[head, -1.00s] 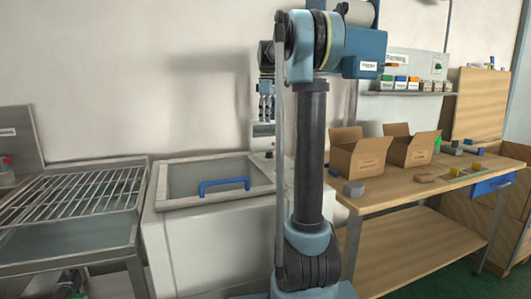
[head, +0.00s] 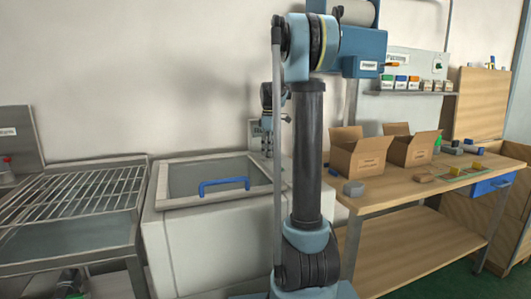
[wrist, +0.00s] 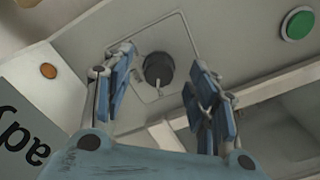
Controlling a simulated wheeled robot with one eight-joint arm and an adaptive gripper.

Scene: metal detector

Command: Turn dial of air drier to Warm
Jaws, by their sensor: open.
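A dark round dial (wrist: 158,70) with a pointer-like ridge sits on a square plate on a light grey control panel (wrist: 222,40) in the wrist view. My gripper (wrist: 164,78) is open, its two blue fingers on either side of the dial. Whether they touch it cannot be told. Lettering around the dial is too small to read. In the head view my gripper (head: 267,150) points down in front of the panel box (head: 256,128) at the back right of a white chest unit (head: 205,235). The dial is hidden there.
The panel also has a green button (wrist: 298,24) and an orange light (wrist: 48,71). A wire rack (head: 75,195) stands left. A wooden table (head: 400,190) with cardboard boxes (head: 359,155) stands right.

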